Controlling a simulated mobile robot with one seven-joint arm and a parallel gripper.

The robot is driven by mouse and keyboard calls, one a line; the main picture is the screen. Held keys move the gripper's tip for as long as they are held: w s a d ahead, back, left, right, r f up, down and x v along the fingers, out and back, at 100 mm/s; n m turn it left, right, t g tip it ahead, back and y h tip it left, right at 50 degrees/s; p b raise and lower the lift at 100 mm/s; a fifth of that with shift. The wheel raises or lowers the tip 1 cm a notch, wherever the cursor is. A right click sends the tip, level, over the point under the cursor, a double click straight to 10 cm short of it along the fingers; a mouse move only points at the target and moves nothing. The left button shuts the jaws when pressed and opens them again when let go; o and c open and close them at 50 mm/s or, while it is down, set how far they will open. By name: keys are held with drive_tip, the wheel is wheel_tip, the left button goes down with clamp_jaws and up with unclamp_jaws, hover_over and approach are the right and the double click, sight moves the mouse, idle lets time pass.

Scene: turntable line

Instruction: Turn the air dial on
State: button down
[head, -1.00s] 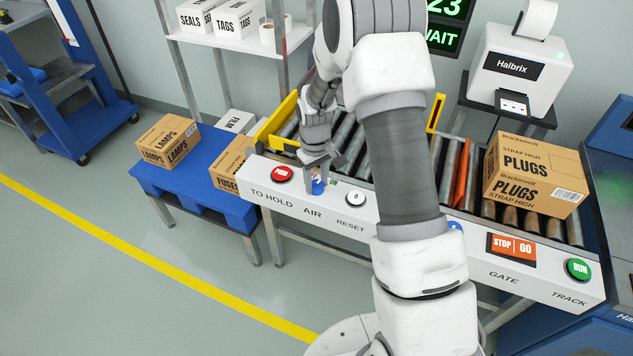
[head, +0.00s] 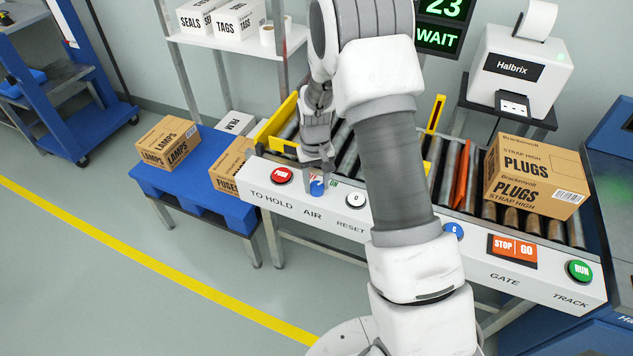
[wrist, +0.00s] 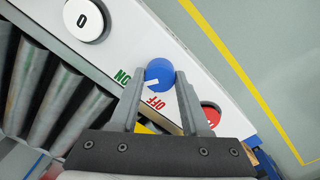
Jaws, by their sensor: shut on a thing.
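The air dial (head: 317,188) is a blue round knob on the white control panel, above the label AIR. In the wrist view the dial (wrist: 159,72) sits between the fingertips of my gripper (wrist: 160,77), one finger on each side. My gripper (head: 317,170) is shut on the dial. The green ON print (wrist: 122,77) is left of the dial and the red OFF print (wrist: 155,103) is below it in the wrist view. The dial's white mark (wrist: 151,83) points down-left, between the two prints. The fingers partly hide the dial in the head view.
A red button (head: 282,175) is left of the dial and a white reset button (head: 356,200) is right of it. A yellow rail (head: 283,121) and rollers are behind. The plugs box (head: 515,175) stands on the rollers at right. My arm hides the panel's middle.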

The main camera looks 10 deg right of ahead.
sight(315, 186)
drive_tip(key=shift+c, duration=1.8)
unclamp_jaws()
wheel_tip(315, 186, up, 18)
drive_tip(key=p, duration=0.2)
drive_tip(key=shift+a+f+p, duration=0.2)
drive_tip(key=shift+f+p, duration=0.05)
drive_tip(key=shift+p, duration=0.05)
